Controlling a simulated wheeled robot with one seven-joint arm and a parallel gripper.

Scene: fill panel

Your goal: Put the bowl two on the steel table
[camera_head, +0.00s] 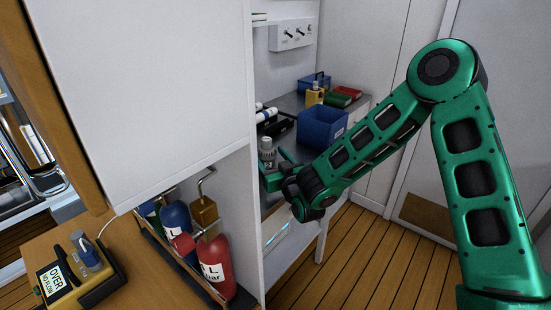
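A grey cylinder (267,146) with a pale label that seems to carry a 2 is probably bowl two. It looks upright beside the white panel's edge, and its lower part is hidden by my gripper. My gripper (275,171) is at its lower right, with green fingers close to it. I cannot tell whether the fingers touch it or are closed on it. A grey metal-topped table (291,101), which looks like the steel table, stands behind my gripper against the back wall. My forearm and the white panel hide part of its top.
On the table are a blue bin (322,128), a smaller blue tray (314,80), a brass-coloured item (314,96), and green and red blocks. A tall white panel (150,90) stands close left of my gripper. Red (216,262) and blue cylinders stand below it. Wooden floor is clear at right.

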